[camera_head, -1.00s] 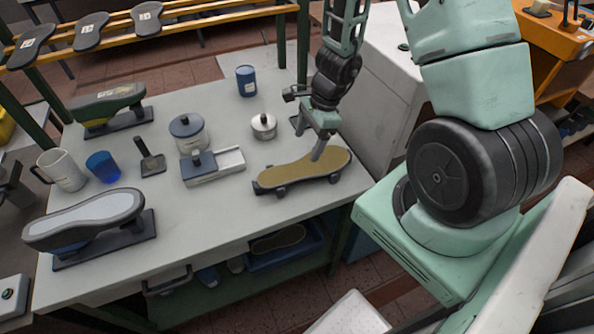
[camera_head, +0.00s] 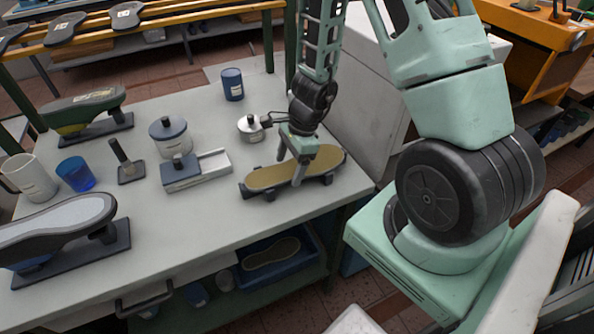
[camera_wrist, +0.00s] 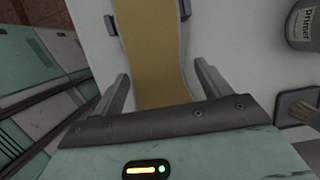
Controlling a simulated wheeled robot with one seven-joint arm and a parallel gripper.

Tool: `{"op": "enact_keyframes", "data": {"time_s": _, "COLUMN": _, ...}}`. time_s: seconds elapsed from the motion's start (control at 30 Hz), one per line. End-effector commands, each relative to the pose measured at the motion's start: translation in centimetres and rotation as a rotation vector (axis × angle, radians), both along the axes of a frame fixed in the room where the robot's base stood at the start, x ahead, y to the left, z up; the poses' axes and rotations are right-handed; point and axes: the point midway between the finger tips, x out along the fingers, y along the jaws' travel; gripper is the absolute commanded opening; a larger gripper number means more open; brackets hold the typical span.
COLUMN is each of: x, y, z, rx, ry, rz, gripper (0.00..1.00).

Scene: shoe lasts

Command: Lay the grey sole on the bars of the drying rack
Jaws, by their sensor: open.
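A sole with a tan-yellow upper face (camera_head: 263,178) lies on a low dark stand (camera_head: 247,192) near the table's right edge. My gripper (camera_head: 290,165) is open above it, one finger on each side in the picture. In the wrist view the tan sole (camera_wrist: 150,45) runs between my two spread fingers (camera_wrist: 163,85), with space on both sides; contact is not visible. A grey-topped, shoe-shaped piece (camera_head: 55,220) rests on a dark stand at the table's left. The drying rack's yellow bars (camera_head: 215,10) are at the back left, with several dark soles (camera_head: 66,27) on them.
A lidded pot (camera_head: 169,137), a small metal pot (camera_head: 250,129), a blue can (camera_head: 232,84) and a sliding-block fixture (camera_head: 196,170) stand nearby. A mug (camera_head: 30,177) and blue cup (camera_head: 76,173) are left. A blue bin (camera_head: 285,262) sits below.

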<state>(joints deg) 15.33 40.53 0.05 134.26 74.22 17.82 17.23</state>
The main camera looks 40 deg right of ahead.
Motion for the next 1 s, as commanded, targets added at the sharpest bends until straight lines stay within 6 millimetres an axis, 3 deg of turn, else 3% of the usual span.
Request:
{"op": "enact_keyframes", "data": {"time_s": 0.13, "x": 0.0, "y": 0.0, "z": 0.1, "rx": 0.0, "ry": 0.0, "rz": 0.0, "gripper": 0.76}}
{"op": "enact_keyframes", "data": {"time_s": 0.27, "x": 0.0, "y": 0.0, "z": 0.1, "rx": 0.0, "ry": 0.0, "rz": 0.0, "gripper": 0.43}}
{"op": "enact_keyframes", "data": {"time_s": 0.53, "x": 0.0, "y": 0.0, "z": 0.5, "rx": 0.0, "ry": -0.001, "rz": 0.0, "gripper": 0.39}}
{"op": "enact_keyframes", "data": {"time_s": 1.0, "x": 0.0, "y": 0.0, "z": 3.1, "rx": 0.001, "ry": 0.0, "rz": 0.0, "gripper": 0.39}}
